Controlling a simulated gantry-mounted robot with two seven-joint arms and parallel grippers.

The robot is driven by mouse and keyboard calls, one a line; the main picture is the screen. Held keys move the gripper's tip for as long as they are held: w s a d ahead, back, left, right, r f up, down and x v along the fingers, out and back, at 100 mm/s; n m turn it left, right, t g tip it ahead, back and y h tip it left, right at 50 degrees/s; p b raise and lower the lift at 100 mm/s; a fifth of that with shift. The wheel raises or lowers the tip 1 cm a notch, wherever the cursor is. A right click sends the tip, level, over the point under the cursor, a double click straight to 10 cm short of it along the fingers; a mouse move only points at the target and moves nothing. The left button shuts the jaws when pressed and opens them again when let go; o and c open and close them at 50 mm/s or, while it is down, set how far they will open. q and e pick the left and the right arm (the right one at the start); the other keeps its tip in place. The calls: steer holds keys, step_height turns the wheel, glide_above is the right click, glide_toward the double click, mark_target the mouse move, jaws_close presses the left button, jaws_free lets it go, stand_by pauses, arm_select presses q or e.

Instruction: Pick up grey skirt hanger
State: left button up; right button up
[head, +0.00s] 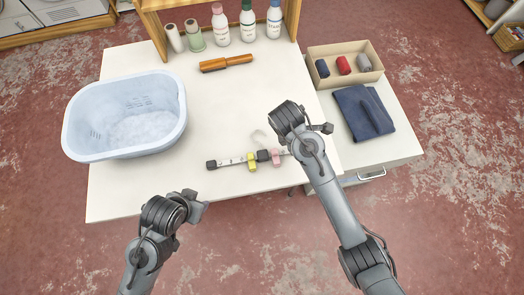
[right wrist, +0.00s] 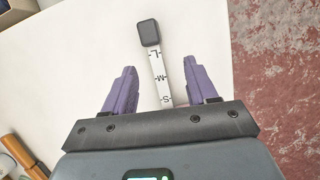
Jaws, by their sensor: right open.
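The grey skirt hanger (head: 233,160) lies on the white table near its front edge. My right gripper (right wrist: 160,66) is open above the hanger's right part, with purple fingers on either side of the bar. The right wrist view shows the bar with letters and a dark end cap (right wrist: 149,32).
A pale blue tub (head: 125,118) stands on the left of the table. An orange-brown tool (head: 226,63) lies behind the hanger. Bottles (head: 247,22) stand at the back. A cardboard box (head: 345,64) and folded dark blue cloth (head: 364,112) are at right.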

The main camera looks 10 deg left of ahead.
steer(key=shift+w+n+h, duration=0.3)
steer(key=shift+w+n, duration=0.1)
steer(key=shift+w, duration=0.05)
steer(key=shift+w+d+f, duration=0.1)
steer(key=shift+d+f, duration=0.05)
steer(key=shift+f, duration=0.2)
steer(key=shift+x, duration=1.95)
jaws_close()
